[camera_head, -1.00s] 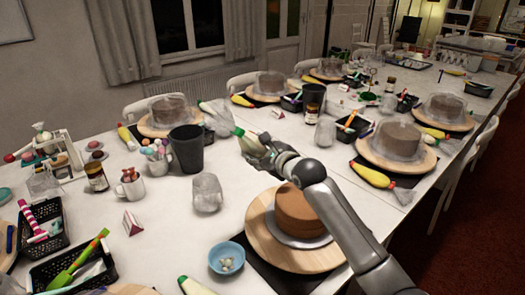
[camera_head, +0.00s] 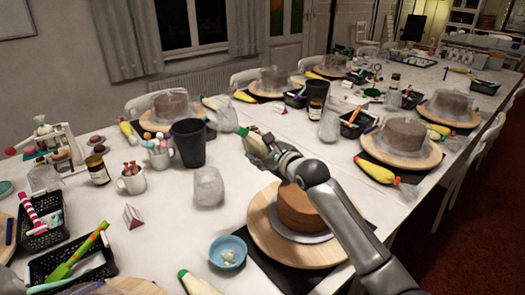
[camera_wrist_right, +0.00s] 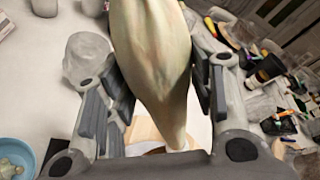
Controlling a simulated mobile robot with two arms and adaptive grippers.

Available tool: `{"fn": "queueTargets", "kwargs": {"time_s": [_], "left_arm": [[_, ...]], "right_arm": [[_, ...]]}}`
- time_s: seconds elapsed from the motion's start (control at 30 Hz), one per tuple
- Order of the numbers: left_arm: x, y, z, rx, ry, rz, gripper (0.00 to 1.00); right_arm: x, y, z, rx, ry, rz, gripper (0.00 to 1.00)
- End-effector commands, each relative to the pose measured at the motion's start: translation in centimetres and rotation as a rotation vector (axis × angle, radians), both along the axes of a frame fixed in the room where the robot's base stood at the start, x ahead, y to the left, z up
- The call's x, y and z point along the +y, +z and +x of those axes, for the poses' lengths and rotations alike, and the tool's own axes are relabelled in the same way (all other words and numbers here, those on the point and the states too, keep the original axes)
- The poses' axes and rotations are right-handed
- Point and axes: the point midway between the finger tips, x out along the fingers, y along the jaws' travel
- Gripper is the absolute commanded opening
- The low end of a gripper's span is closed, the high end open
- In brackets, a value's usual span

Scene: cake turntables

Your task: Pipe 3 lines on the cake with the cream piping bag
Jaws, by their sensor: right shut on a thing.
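My right gripper (camera_head: 262,154) is shut on a cream piping bag (camera_head: 252,142), held above the table to the upper left of the nearest cake. In the right wrist view the bag (camera_wrist_right: 152,55) fills the space between the two fingers (camera_wrist_right: 155,95). The brown cake (camera_head: 298,206) stands on a grey plate on a round wooden turntable (camera_head: 262,240). My right forearm passes over the right side of the cake and hides part of it. No cream lines show on the visible part of the cake. My left gripper is not in view.
A blue bowl (camera_head: 228,252) and a clear upturned glass (camera_head: 208,187) stand left of the turntable. A black cup (camera_head: 189,143) and a mug (camera_head: 132,180) are farther left. Several covered cakes on boards, one at the right (camera_head: 402,142), line the table.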

Motion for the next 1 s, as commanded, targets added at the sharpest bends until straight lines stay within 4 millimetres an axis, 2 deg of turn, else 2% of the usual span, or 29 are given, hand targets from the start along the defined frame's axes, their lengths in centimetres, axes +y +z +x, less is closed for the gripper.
{"fn": "queueTargets", "kwargs": {"time_s": [0.27,1.0], "left_arm": [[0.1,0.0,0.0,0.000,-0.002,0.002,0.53],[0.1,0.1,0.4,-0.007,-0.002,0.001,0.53]], "right_arm": [[-0.3,0.2,0.0,-0.003,0.000,0.001,0.27],[-3.1,0.1,-0.9,-0.003,0.000,0.000,0.27]]}}
